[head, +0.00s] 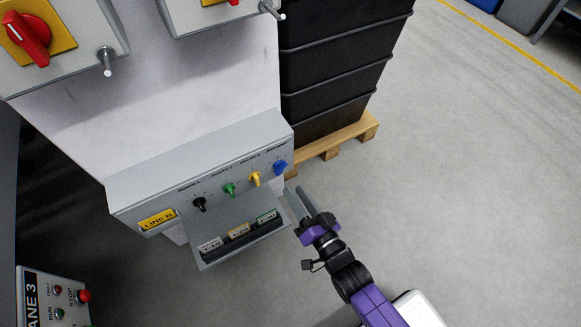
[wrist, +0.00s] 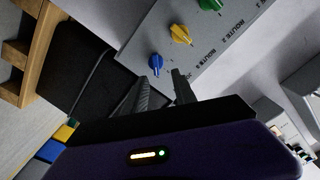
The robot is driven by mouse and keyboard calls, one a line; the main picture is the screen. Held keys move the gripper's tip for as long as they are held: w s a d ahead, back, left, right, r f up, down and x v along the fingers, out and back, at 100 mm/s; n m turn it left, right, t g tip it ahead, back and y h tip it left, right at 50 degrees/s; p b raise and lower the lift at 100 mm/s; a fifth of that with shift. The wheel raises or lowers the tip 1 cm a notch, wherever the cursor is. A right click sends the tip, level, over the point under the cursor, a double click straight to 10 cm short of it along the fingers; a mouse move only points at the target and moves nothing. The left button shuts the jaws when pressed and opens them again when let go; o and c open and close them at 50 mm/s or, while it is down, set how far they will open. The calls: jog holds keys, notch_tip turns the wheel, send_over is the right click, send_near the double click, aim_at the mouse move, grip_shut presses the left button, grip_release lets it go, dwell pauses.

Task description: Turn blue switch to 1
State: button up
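The blue switch (head: 280,168) is the rightmost of several rotary knobs on the grey LINE control box (head: 200,165). In the wrist view the blue switch (wrist: 156,62) shows just beyond my fingertips. Its pointer setting is too small to read. My gripper (head: 299,196) is below and right of the blue switch in the head view, apart from it. In the wrist view my gripper (wrist: 167,75) has its two fingers parted, with nothing between them.
Yellow (head: 254,179), green (head: 229,189) and black (head: 200,204) knobs sit left of the blue one. A tray with tags (head: 242,243) hangs below. Stacked black crates (head: 335,75) stand on a wooden pallet (head: 350,138) behind.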

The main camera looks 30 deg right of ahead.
aim_at(282, 171)
jog(key=shift+m, duration=0.9)
jog(key=w, duration=0.2)
jog(key=w+b, duration=0.1)
jog(key=w, duration=0.4)
jog(key=shift+w+d+f+b, duration=0.2)
jog(key=shift+f+b, duration=0.2)
jog(key=shift+c, duration=0.2)
grip_shut()
